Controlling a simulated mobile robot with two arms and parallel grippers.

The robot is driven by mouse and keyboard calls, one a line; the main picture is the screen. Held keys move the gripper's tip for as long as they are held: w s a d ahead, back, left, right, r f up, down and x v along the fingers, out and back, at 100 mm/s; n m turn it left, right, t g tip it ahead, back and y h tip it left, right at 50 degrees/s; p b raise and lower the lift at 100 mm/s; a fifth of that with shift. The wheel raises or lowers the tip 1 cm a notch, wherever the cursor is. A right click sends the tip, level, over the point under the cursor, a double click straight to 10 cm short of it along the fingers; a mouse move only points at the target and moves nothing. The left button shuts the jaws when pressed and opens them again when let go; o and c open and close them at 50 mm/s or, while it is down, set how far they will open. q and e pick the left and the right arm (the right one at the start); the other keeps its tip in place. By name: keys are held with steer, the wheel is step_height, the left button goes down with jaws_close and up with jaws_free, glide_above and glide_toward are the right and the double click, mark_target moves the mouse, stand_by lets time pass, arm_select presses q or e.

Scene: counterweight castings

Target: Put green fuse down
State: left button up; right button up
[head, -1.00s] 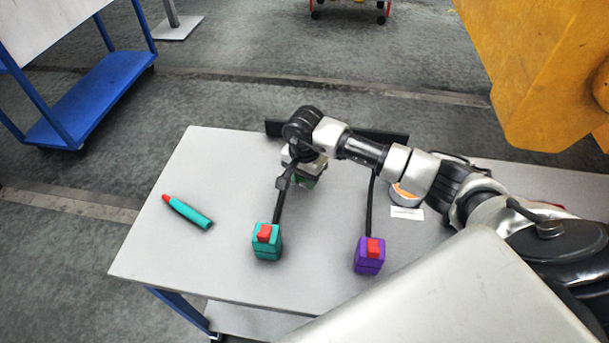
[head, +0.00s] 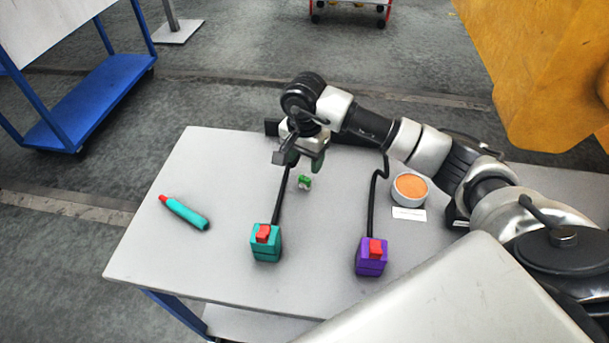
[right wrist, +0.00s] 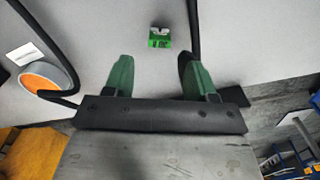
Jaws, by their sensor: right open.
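The green fuse (head: 305,182) is a small green piece resting on the grey table (head: 225,165), between the two black cables. It also shows in the right wrist view (right wrist: 159,38), beyond the fingertips and clear of them. My right gripper (head: 303,160) is above and behind the fuse in the head view, open and empty. In the right wrist view its two green-padded fingers (right wrist: 157,72) stand wide apart with nothing between them. My left gripper is not in view.
A teal box with a red switch (head: 265,242) and a purple one (head: 371,256) stand at the table's front, each with a black cable. A teal marker (head: 185,213) lies left. A round tub with orange contents (head: 409,189) stands right, behind a white label (head: 408,214).

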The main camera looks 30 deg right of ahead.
mark_target(304, 177)
step_height(304, 177, up, 5)
steer(key=shift+r+b, duration=0.15)
steer(key=shift+b, duration=0.35)
